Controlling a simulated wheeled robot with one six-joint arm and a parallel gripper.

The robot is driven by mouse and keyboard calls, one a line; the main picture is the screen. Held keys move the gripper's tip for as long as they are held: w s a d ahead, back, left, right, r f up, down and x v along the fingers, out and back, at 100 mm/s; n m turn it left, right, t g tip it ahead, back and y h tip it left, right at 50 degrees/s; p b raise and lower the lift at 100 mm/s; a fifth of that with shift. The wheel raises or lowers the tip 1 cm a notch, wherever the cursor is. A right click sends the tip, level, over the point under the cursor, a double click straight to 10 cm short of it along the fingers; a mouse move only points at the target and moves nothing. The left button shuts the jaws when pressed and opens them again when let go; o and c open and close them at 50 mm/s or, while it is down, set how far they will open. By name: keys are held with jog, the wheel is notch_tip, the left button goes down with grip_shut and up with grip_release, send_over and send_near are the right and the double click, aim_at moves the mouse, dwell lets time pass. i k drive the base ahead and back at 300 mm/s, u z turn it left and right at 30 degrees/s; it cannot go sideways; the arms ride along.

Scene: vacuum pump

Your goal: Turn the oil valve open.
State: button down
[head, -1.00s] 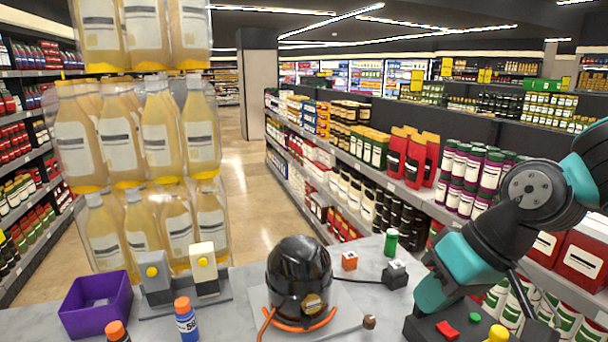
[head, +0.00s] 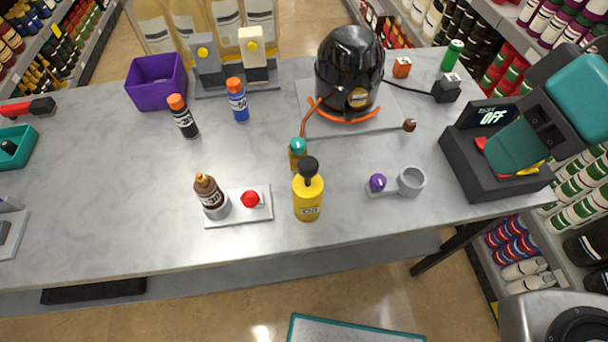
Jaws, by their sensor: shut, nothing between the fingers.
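A white plate (head: 226,219) near the table's front carries a red knob (head: 252,198) beside a brown bottle (head: 210,192). A purple knob (head: 377,182) sits on a small grey mount with a ring (head: 411,181), further right. No readable label tells me which of these, if either, is the oil valve. A glossy black dome-shaped unit (head: 349,62) with an orange ring stands at the back on a pale plate. I do not make out my gripper's fingers.
A yellow pump bottle (head: 308,198) and a teal-capped bottle (head: 298,156) stand mid-table. Blue (head: 238,106) and black (head: 185,122) bottles and a purple bin (head: 150,85) are further back.

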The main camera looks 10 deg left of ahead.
aim_at(298, 146)
jog(key=u, duration=0.55)
jog(key=k, duration=1.3)
jog(key=z, duration=0.05)
jog(key=i, duration=0.5)
jog(key=z, duration=0.5)
jog(key=i, duration=1.15)
jog(key=u, duration=0.75)
